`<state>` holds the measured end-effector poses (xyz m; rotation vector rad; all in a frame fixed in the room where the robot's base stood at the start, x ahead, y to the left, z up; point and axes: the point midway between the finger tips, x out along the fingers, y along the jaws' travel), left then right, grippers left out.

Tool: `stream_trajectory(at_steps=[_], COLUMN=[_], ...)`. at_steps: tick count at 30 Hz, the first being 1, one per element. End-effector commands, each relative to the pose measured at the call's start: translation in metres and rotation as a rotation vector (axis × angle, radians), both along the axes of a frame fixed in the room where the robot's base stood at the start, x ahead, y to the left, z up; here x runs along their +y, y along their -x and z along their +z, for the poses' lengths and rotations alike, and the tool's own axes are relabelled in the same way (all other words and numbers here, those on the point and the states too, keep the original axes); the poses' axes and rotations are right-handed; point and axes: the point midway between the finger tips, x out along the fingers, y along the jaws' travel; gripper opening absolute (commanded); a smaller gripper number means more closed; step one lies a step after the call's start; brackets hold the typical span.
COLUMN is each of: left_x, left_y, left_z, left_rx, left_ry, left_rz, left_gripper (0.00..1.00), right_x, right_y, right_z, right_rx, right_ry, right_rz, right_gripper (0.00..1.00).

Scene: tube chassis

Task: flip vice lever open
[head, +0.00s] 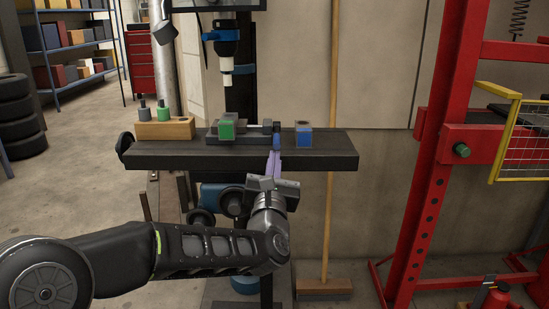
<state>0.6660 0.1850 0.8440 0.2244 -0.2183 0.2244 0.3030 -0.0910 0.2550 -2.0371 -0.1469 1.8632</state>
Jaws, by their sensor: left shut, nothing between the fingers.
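The vice (248,138) is a low dark body on the black drill table, with a green block (226,131) at its left part. A small blue part (277,141) stands at the vice's right end; it may be the lever, but it is too small to tell its position. My left gripper (274,160) points up and away at the table's front edge, just below that blue part. Its purple fingers are shut with nothing between them. I cannot tell whether the fingertips touch the blue part. My right gripper is out of view.
A wooden block with grey and green pegs (165,129) sits left on the table (200,155). A blue block (304,138) stands right of the vice. The drill head (225,50) hangs above. A red press frame (435,150) stands right; the table's right end is bare.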

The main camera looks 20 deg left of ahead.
Motion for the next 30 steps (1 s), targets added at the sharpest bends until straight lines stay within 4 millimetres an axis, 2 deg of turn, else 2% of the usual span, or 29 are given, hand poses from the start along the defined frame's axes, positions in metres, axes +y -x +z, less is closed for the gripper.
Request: stream_trajectory(at_steps=[3, 7, 17, 30], left_x=[0.002, 0.003, 0.003, 0.002], left_y=[-0.011, -0.016, -0.016, -0.014], left_z=[0.002, 0.004, 0.004, 0.014], left_rx=[0.000, 0.000, 0.001, 0.056], left_ry=[0.000, 0.000, 0.000, 0.014], left_rz=[0.000, -0.001, -0.001, -0.001], left_gripper=[0.00, 0.00, 0.00, 0.00], right_x=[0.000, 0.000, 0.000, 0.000], right_y=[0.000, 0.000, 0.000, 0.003], right_z=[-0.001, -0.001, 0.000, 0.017], right_rx=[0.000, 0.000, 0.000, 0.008], right_ry=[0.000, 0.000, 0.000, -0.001], right_rz=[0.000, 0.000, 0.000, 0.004], right_gripper=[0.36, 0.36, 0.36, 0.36])
